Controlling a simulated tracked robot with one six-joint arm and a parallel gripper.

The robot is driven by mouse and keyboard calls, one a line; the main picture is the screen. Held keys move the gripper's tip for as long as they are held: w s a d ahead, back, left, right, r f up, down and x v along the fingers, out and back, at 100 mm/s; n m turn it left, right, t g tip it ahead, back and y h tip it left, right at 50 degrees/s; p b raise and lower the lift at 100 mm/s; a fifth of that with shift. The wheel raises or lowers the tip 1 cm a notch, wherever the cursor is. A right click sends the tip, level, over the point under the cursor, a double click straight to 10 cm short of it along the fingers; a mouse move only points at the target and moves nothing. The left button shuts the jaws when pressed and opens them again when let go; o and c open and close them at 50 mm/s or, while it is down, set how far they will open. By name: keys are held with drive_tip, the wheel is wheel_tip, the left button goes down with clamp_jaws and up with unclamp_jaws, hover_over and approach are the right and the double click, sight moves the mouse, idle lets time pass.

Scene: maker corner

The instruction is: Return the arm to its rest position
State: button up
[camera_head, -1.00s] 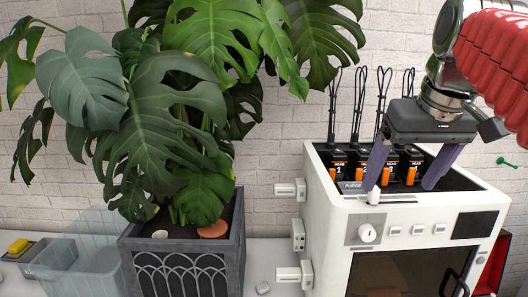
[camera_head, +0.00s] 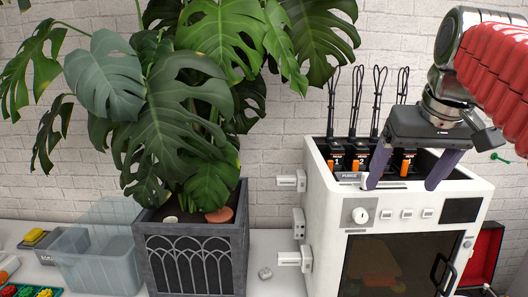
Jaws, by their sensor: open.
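My gripper (camera_head: 406,183) hangs from my red-sleeved arm (camera_head: 495,62) at the upper right. Its two purple fingers point down, spread apart, with nothing between them. It is in front of the top opening of a white machine (camera_head: 328,210). The fingertips overlap the machine's front top edge in the picture; I cannot tell whether they touch it.
Black modules (camera_head: 336,152) with orange tabs and looped cables sit in the machine's top. A leafy plant (camera_head: 190,100) in a grey planter (camera_head: 195,262) stands left of it. A clear bin (camera_head: 88,252) is farther left. A red box (camera_head: 487,250) is at right.

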drive_tip(key=s+a+f, duration=0.3)
drive_tip(key=s+f, duration=0.2)
drive_tip(key=f, duration=0.3)
drive_tip(key=s+a+f, duration=0.3)
drive_tip(key=s+f, duration=0.1)
drive_tip(key=f, duration=0.5)
drive_tip(key=s+a+f, duration=0.4)
drive_tip(key=s+f, duration=0.1)
drive_tip(key=f, duration=0.3)
drive_tip(key=shift+s+f+n+t, duration=0.3)
drive_tip(key=shift+f+n, duration=0.1)
